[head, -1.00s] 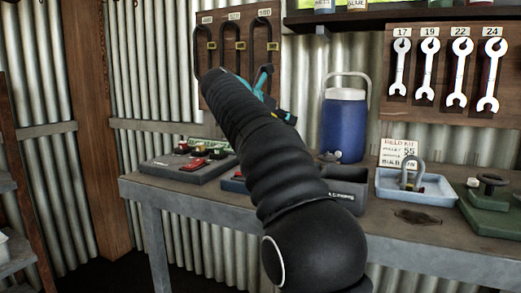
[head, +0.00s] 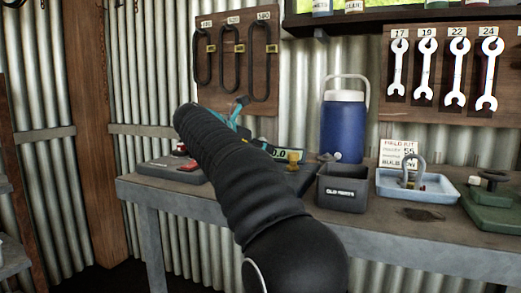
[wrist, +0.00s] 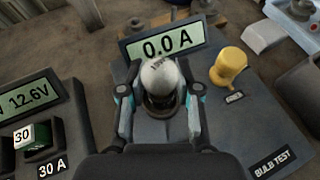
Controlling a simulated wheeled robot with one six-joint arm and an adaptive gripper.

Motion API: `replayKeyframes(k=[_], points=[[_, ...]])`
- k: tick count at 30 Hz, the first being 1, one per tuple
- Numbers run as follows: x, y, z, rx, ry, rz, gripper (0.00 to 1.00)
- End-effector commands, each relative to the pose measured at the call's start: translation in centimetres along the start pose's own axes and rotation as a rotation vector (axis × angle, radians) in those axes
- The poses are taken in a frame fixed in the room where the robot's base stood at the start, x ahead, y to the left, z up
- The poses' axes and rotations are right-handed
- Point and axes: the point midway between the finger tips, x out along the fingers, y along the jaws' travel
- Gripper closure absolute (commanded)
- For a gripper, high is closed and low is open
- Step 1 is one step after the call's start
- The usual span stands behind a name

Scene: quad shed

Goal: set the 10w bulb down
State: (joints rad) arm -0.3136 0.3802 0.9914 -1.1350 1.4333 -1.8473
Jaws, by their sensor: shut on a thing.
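The bulb (wrist: 160,74), pale with dark print on its rounded top, stands between the fingers of my gripper (wrist: 160,105) in the wrist view. The gripper is shut on it. A dark round socket (wrist: 163,106) of the bulb test board (wrist: 238,130) shows just below the bulb; I cannot tell whether the bulb's base is in it. The board's display (wrist: 164,43) reads 0.0 A. In the head view my gripper (head: 238,110) shows in part, beyond my arm over the bench; the bulb is hidden there.
A yellow knob (wrist: 230,66) stands on the board, right of the gripper. A 12.6V display (wrist: 32,99) and a 30 A fuse block (wrist: 32,134) lie left. On the bench are an old parts bin (head: 342,190), a blue tray (head: 440,188) and a blue cooler (head: 345,125).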

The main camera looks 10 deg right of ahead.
Motion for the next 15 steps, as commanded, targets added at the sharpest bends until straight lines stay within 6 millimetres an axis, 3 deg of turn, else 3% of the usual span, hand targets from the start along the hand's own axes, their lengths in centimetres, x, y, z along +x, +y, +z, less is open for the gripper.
replayKeyframes(k=[5,6,9,15], points=[[0.08,-0.01,-0.19,-0.001,0.0,0.0,1.0],[0.1,-0.01,-0.24,-0.001,0.0,0.0,0.65],[0.08,0.01,-0.21,0.0,0.0,0.0,0.42],[0.08,0.01,-0.22,0.0,0.0,0.0,0.42]])
